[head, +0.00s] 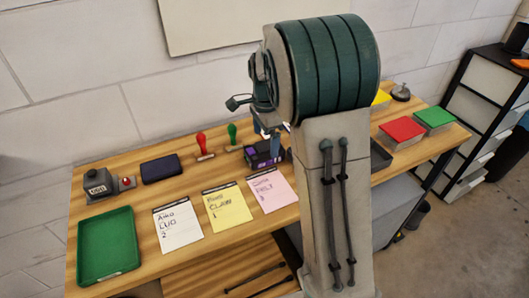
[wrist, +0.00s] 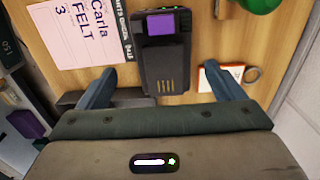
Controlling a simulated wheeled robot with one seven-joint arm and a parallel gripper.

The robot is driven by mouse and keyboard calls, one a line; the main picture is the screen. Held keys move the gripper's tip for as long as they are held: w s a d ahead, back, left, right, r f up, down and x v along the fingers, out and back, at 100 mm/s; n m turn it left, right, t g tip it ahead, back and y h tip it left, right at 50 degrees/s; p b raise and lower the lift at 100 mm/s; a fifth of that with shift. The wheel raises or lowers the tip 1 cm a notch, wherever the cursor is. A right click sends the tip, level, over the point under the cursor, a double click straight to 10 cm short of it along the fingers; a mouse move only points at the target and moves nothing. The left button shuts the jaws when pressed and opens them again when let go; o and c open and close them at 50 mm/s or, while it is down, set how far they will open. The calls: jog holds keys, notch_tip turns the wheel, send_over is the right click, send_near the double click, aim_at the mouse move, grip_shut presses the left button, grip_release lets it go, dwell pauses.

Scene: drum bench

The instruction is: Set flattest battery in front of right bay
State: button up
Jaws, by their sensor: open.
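My gripper (wrist: 162,78) is open and points down over the bench, with its teal fingers apart and nothing between them that I can see held. A black device with a purple panel (wrist: 163,24) lies below, between and beyond the fingertips in the wrist view. In the head view this black and purple device (head: 262,154) stands behind the pink note, partly hidden by my gripper. I cannot tell whether it is a battery or a charger. No battery charge level and no bay can be made out; my arm hides part of the bench.
A pink note (head: 271,189), a yellow note (head: 228,207) and a white note (head: 178,229) lie along the front. A green tray (head: 108,245) is at the left. Red (head: 201,141) and green (head: 232,131) stamps stand near the device. Red (head: 402,129) and green (head: 434,118) blocks are right.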

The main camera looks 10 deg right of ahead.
aim_at(265, 145)
jog(key=f, duration=0.4)
jog(key=shift+w+f, duration=0.25)
jog(key=c, duration=1.5)
jog(key=shift+w+a+r, duration=0.1)
jog(key=shift+r, duration=1.8)
jog(key=s+d+r, duration=0.2)
jog(key=d, duration=0.1)
jog(key=s+d+r+b, duration=0.1)
jog(key=s+d+r, duration=0.1)
jog(key=d+r, duration=0.1)
jog(key=s+d+r, duration=0.2)
jog(key=s+d, duration=0.1)
jog(key=shift+d+r, duration=0.15)
jog(key=shift+d, duration=0.15)
